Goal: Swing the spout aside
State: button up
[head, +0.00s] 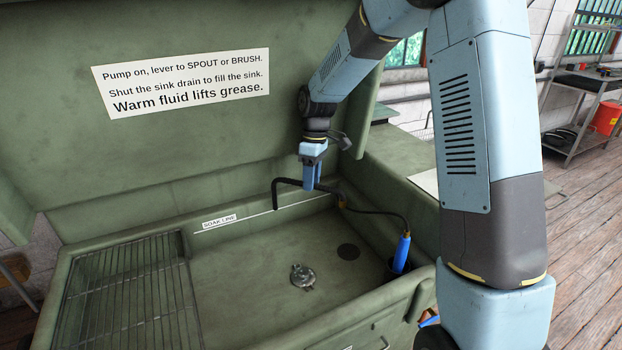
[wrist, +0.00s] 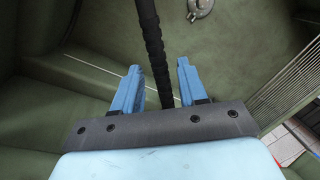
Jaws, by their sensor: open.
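The spout (head: 288,181) is a thin black bent pipe over the sink basin in the head view, its free end hanging down at the left. My gripper (head: 310,186) is at the spout from above and hides part of it. In the wrist view, the ribbed black spout (wrist: 150,40) runs between the two blue fingers of my gripper (wrist: 157,76). The fingers are open, one on each side, with gaps visible between them and the spout.
A wire rack (head: 125,290) lies at the left. A blue-handled brush (head: 401,253) on a black hose stands at the right. A lid with a sign (head: 182,82) rises behind.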

jog(key=r, duration=0.3)
jog(key=shift+s+d+r, duration=0.1)
jog(key=shift+s+r, duration=0.1)
jog(key=shift+r, duration=0.1)
jog(key=s+d+r, duration=0.3)
jog(key=s+r, duration=0.6)
jog(key=s, duration=0.4)
jog(key=shift+d, duration=0.15)
jog(key=shift+s+r, duration=0.1)
jog(key=shift+c, duration=0.4)
